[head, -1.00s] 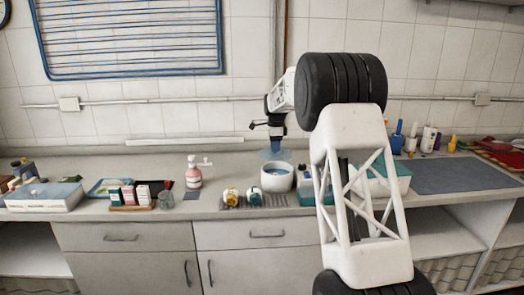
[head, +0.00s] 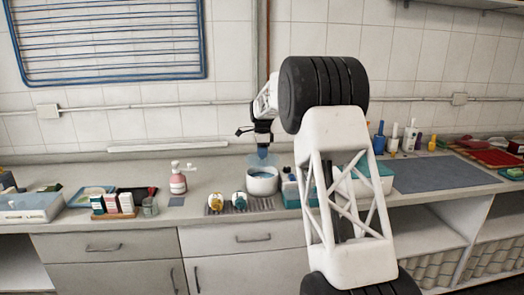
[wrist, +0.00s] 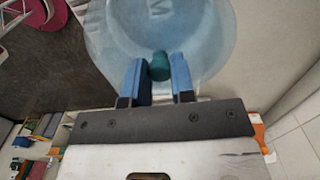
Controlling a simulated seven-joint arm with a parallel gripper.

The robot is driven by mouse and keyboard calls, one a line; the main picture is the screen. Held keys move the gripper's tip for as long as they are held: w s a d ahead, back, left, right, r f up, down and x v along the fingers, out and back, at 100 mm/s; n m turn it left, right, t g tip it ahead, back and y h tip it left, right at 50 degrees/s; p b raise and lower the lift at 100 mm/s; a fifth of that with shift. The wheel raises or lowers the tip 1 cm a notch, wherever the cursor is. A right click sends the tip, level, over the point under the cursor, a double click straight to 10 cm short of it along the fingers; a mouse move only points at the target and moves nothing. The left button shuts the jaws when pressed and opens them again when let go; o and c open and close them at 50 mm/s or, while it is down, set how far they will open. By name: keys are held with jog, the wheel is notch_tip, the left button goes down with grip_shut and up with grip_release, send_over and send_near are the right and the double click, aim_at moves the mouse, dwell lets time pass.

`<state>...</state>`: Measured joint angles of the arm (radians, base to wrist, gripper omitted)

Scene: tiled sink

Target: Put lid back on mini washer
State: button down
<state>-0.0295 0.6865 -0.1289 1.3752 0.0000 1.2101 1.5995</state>
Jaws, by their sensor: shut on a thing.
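The mini washer is a white round tub (head: 262,187) with blue inside, standing upright on the counter in the head view. The lid (head: 262,161) is a clear bluish disc, just above or behind the tub's rim in that view. I cannot tell whether it touches the rim. The lid fills the top of the wrist view (wrist: 215,35), with a teal knob (wrist: 158,66) in its middle. My gripper (head: 263,148) points down over the tub, its blue fingertips shut on the knob. The lid hides what is under it in the wrist view.
Two small round items with yellow and teal (head: 216,203) sit on a dark ribbed mat left of the tub. A pink pump bottle (head: 178,183) stands farther left. Counter behind the mat is clear.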

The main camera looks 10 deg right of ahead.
aim_at(262, 161)
jog(key=shift+f, duration=2.4)
jog(key=shift+f, duration=0.25)
dwell(0.9)
dwell(0.4)
jog(key=shift+c, duration=2)
grip_release()
jog(key=shift+r, duration=0.15)
jog(key=shift+r, duration=3.4)
jog(key=shift+c, duration=0.2)
